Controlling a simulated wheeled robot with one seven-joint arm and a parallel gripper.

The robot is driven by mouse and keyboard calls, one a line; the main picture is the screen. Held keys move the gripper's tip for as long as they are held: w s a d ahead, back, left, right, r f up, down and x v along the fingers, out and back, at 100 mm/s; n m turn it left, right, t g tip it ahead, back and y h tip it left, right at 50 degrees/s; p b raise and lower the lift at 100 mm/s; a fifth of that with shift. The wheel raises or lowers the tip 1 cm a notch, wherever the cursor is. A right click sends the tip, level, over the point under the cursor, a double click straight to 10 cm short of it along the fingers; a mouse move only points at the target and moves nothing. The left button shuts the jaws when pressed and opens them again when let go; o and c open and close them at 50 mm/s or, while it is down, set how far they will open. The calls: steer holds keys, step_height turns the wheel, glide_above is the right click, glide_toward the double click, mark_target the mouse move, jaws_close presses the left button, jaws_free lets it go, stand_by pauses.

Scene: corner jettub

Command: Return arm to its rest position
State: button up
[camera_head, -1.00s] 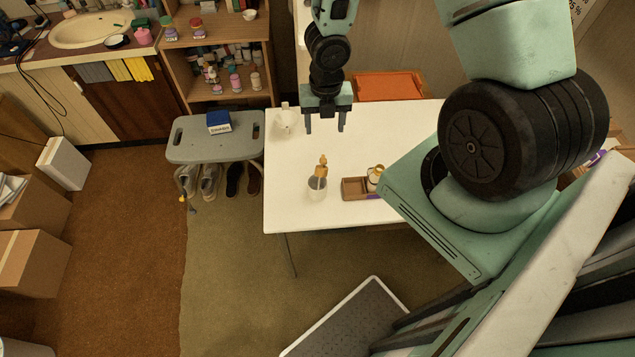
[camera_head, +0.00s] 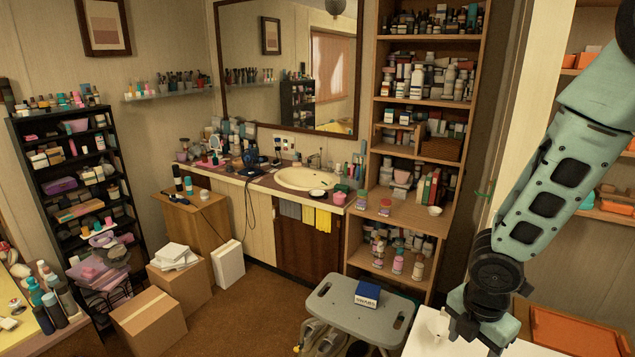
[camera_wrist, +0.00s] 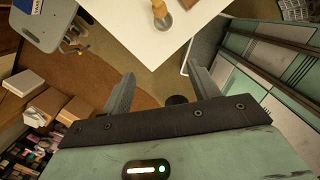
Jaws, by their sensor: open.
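My arm (camera_head: 552,185) comes in at the right of the head view and bends down to my gripper, whose body (camera_head: 485,322) shows above the near corner of the white table (camera_head: 420,342). In the wrist view my gripper (camera_wrist: 160,88) is open, its two fingers wide apart with nothing between them. Below and beyond the fingers show the floor and the table (camera_wrist: 135,25). A gold-topped dropper bottle (camera_wrist: 160,10) stands on the table, cut by the top edge. In the head view the fingertips are hard to make out.
A grey stool (camera_head: 345,312) with a blue box (camera_head: 367,294) is to the left. An orange tray (camera_head: 570,335) lies to the right. A tall wooden shelf (camera_head: 420,170) stands behind.

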steer(key=s+a+r+m+b, duration=0.1)
steer(key=s+a+m+b, duration=0.4)
steer(key=s+a+m, duration=0.2)
steer(key=s+a+r+m+y+b, duration=0.1)
steer(key=s+a+m+b, duration=0.3)
steer(key=s+a+m, duration=0.4)
steer(key=shift+s+a+r+g+y+b, duration=0.35)
steer(key=shift+s+a+r, duration=0.4)
steer(key=shift+s, duration=0.6)
